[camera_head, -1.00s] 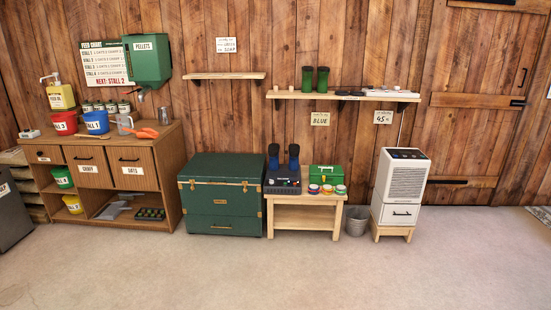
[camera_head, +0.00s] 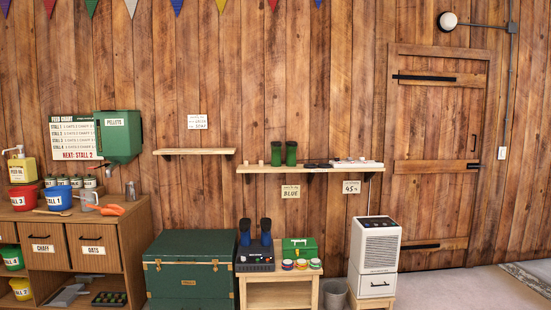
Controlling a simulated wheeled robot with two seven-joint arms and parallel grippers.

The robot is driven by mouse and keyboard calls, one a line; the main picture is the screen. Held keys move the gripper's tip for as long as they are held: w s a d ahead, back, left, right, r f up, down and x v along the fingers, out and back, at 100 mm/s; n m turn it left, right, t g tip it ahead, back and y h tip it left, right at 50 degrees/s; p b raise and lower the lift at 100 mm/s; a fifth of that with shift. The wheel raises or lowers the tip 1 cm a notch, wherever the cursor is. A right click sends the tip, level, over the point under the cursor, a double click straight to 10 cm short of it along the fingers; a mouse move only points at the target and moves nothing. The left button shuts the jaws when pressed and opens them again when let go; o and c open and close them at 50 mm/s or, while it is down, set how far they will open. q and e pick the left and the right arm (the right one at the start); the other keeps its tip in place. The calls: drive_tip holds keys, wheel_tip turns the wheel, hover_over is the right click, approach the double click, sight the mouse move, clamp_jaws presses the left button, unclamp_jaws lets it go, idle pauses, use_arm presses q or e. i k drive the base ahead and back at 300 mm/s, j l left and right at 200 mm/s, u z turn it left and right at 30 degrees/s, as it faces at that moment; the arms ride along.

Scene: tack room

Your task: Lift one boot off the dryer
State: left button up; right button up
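The boot dryer (camera_head: 255,260) is a dark box with small lights on its front. It stands on the left part of a light wooden bench (camera_head: 279,276). Two dark blue boots stand side by side on top of it, the left boot (camera_head: 245,233) and the right boot (camera_head: 266,232). Neither of my grippers shows in the head view, and nothing is touching the boots.
A green chest (camera_head: 190,268) stands left of the bench. A green toolbox (camera_head: 299,248) and several small round tins (camera_head: 301,264) share the bench. A white dehumidifier (camera_head: 375,250) stands right.

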sight(246, 223)
drive_tip(key=i+z, duration=0.15)
drive_tip(key=i, duration=1.55)
drive_tip(key=i+u, duration=0.1)
drive_tip(key=i, duration=0.85)
drive_tip(key=i+l, duration=0.2)
drive_tip(key=i, duration=0.7)
drive_tip(key=j+u, duration=0.05)
